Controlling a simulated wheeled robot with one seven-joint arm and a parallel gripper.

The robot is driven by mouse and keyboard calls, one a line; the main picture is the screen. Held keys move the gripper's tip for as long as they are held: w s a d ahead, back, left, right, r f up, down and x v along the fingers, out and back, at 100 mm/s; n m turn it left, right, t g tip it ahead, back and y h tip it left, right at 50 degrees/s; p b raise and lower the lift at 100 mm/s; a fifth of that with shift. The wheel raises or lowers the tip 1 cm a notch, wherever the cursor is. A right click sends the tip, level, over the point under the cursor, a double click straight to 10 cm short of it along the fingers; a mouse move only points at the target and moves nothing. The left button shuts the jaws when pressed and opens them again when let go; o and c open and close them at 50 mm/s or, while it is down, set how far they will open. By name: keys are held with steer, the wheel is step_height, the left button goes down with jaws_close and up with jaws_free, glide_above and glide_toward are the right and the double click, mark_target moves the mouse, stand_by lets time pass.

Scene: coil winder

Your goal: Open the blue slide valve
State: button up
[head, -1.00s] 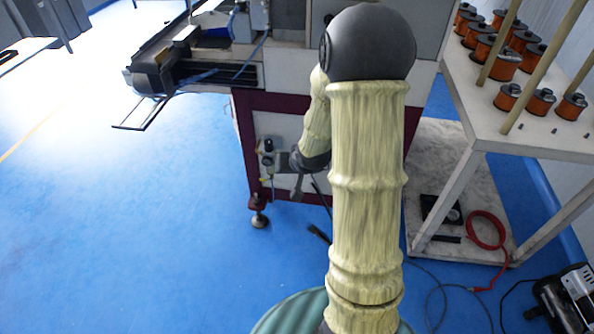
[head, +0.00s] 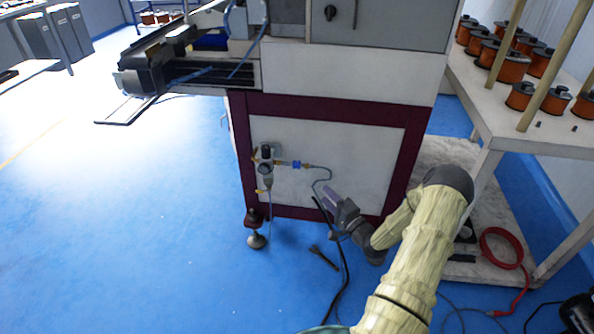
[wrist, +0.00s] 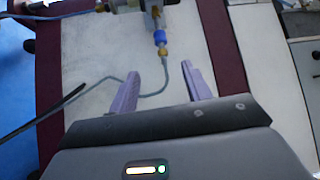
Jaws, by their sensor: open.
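The blue slide valve (head: 296,164) is a small blue sleeve between brass fittings on the air line, on the machine's front panel. It also shows in the wrist view (wrist: 160,38), ahead of the fingertips and roughly centred between them. My gripper (head: 329,193) is below and right of the valve in the head view. Its two purple fingers (wrist: 160,70) are apart, with nothing held between them. The valve and fingers are apart in both views. The valve is unobstructed in the head view.
The regulator (head: 266,165) with brass fittings is left of the valve. A thin hose (head: 322,179) loops from its right end, close to my gripper. A black cable (head: 343,265) hangs below. A table with orange spools (head: 519,96) stands at right. The floor at left is clear.

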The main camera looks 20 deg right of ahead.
mark_target(299, 167)
steer(key=shift+w, duration=0.1)
steer(key=b+x, duration=0.4)
steer(key=x, duration=1.2)
steer(key=shift+w+a, duration=0.1)
steer(key=shift+w, duration=0.05)
steer(key=shift+w+a+r+b, duration=0.2)
steer(key=shift+w+b, duration=0.1)
steer(key=shift+w, duration=0.25)
steer(key=shift+d, duration=0.1)
jaws_close()
